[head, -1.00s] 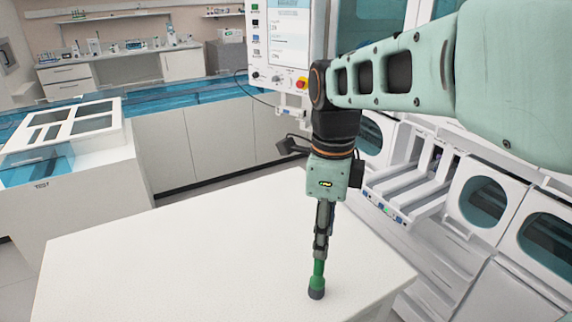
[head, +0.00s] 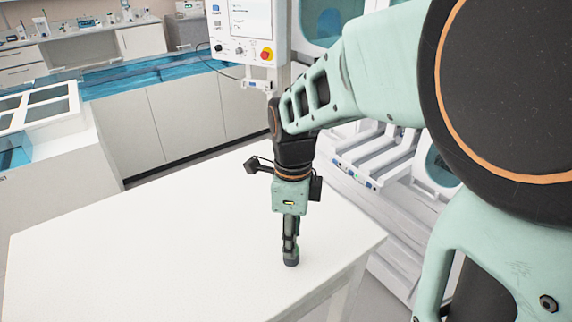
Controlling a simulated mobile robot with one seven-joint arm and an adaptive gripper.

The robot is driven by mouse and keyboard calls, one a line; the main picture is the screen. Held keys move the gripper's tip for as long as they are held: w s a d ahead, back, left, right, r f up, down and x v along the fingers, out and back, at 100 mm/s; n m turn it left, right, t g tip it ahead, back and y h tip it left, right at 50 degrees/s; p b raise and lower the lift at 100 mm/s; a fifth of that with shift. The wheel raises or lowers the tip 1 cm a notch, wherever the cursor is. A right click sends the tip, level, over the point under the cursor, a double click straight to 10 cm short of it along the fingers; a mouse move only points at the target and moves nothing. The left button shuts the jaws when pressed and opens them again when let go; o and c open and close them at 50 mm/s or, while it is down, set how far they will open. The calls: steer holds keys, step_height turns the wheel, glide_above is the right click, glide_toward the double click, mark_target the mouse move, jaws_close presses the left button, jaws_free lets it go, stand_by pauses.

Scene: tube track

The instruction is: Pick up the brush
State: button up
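The brush (head: 291,261) stands upright on the white table (head: 150,250), near its right front corner. Only its dark lower end shows clearly, resting on the tabletop. Its green upper part is hidden by my gripper. My gripper (head: 290,243) points straight down directly over the brush, with its fingers low along the handle, just above the dark end. The fingers appear as one narrow dark shape from this side, so I cannot tell whether they are closed on the brush.
The tabletop is otherwise bare, with free room to the left. The table's right edge (head: 345,262) is close to the brush. White machines with round windows stand behind on the right. A control panel (head: 240,30) hangs at the back.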

steer(key=shift+c, duration=0.4)
jaws_close()
steer(key=shift+r, duration=0.2)
